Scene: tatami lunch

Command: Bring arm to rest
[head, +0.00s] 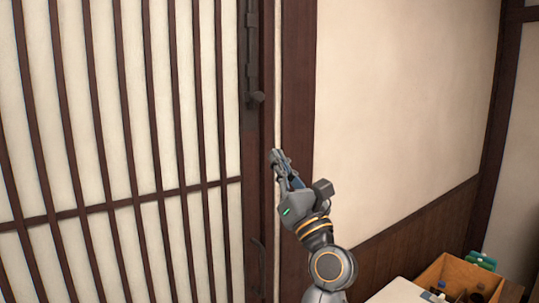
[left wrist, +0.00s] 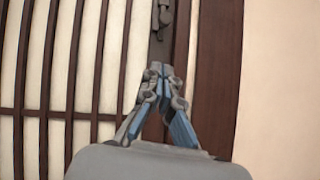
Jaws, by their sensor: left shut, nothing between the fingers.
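My left gripper (head: 277,157) is raised in front of the dark door frame, with its fingers pointing up and slightly left. Its fingers are shut and empty. In the left wrist view the gripper (left wrist: 160,70) shows its fingertips close together, with nothing between them. My right gripper is in neither view.
A slatted sliding door (head: 150,110) fills the left side. A dark metal latch (head: 256,97) with a knob is on its edge, above and left of my gripper. A wooden crate (head: 455,270) holding bottles stands at lower right beside a white surface (head: 398,292). The plain wall (head: 400,110) is clear.

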